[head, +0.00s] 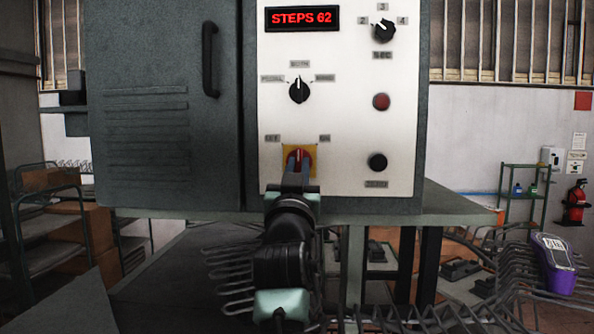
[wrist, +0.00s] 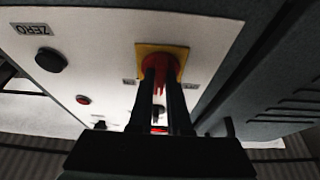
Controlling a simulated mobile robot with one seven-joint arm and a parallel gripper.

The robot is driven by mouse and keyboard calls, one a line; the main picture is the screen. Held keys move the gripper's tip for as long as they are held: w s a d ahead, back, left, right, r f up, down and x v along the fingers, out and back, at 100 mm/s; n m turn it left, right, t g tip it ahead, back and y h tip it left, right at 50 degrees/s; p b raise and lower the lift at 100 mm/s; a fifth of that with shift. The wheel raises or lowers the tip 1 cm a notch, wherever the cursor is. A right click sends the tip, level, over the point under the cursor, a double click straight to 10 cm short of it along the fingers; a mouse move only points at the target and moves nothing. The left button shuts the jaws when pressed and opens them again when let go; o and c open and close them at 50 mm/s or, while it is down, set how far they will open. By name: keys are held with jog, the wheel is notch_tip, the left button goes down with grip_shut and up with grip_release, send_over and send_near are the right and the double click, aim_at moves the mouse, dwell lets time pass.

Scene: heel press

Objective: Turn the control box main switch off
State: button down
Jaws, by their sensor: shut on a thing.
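The control box main switch is a red rotary knob (head: 299,158) on a yellow plate (head: 287,153), low on the white panel (head: 340,130). It has a label at its left and one at its right that seems to read ON. My gripper (head: 298,170) reaches up from below, its fingers shut on the red knob. In the wrist view the two dark fingers (wrist: 161,85) sit on either side of the red knob (wrist: 160,66), in front of the yellow plate (wrist: 172,50). The fingers partly hide the knob, so its exact angle is hard to tell.
The panel also holds a lit STEPS 62 display (head: 302,18), two black selectors (head: 299,90) (head: 384,29), a red button (head: 381,101) and a black button (head: 377,162). A grey cabinet door (head: 165,90) is at left. A wire rack with a purple item (head: 556,265) stands at right.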

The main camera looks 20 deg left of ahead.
jog(key=shift+w+d+r+n+g+y+p, duration=0.1)
jog(key=shift+n+g+y+p, duration=0.5)
jog(key=shift+n, duration=1.55)
jog(key=shift+s+d+f+n+g+y+p, duration=0.2)
jog(key=shift+n+g+y, duration=0.65)
jog(key=shift+n, duration=1.35)
jog(key=shift+w+r+n+g+y+p, duration=0.2)
jog(key=shift+n+g+y+p, duration=0.25)
jog(key=shift+n+y, duration=1.15)
jog(key=shift+n+h, duration=0.45)
jog(key=shift+n, duration=0.3)
jog(key=c, duration=0.9)
grip_release()
jog(key=shift+a, duration=0.1)
jog(key=shift+o, duration=0.2)
